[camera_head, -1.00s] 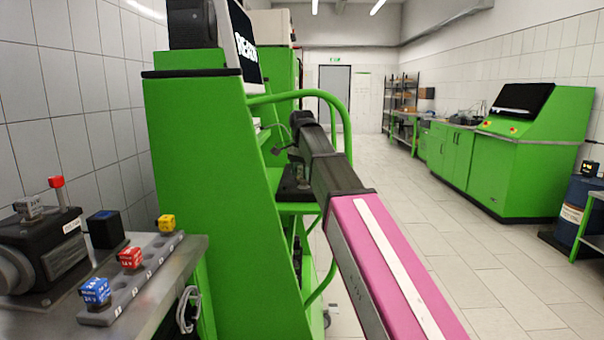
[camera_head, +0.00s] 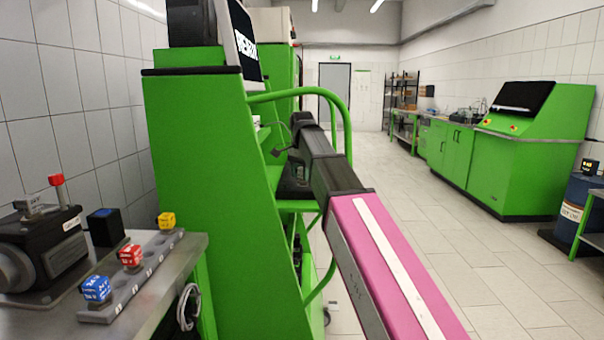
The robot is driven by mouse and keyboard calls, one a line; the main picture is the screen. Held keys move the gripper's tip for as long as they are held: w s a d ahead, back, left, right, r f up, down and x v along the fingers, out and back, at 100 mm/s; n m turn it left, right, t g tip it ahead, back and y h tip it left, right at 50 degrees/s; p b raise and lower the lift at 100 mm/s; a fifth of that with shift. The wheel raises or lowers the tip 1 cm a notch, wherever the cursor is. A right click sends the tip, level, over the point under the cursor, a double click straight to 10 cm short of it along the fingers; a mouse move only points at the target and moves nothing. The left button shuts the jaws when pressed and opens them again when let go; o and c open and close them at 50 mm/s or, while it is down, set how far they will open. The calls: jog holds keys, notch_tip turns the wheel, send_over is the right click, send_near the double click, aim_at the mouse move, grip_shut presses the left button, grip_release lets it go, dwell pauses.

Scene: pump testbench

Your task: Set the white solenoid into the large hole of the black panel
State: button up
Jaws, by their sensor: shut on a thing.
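I cannot make out a white solenoid or the black panel with its large hole in this view. My arm reaches from the bottom right towards the far side of the tall green cabinet (camera_head: 205,190). Its far end is dark and partly hidden behind the cabinet's edge, and I cannot pick out my gripper or what it holds. A small grey block with lettering (camera_head: 31,206) sits on top of the dark pump unit (camera_head: 42,247) at the left; I cannot tell whether it is a solenoid.
A grey rack (camera_head: 128,296) on the left bench holds a blue block (camera_head: 95,289), a red block (camera_head: 131,256) and a yellow block (camera_head: 167,221). A black block with a blue top (camera_head: 105,227) stands behind. A green tube frame (camera_head: 344,120) borders the cabinet.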

jog(key=shift+f, duration=0.45)
dwell(0.3)
jog(key=o, duration=0.9)
jog(key=shift+c, duration=0.2)
jog(key=shift+o, duration=0.4)
jog(key=shift+s+d, duration=0.1)
jog(key=c, duration=0.3)
jog(key=shift+c, duration=0.2)
jog(key=shift+o, duration=0.2)
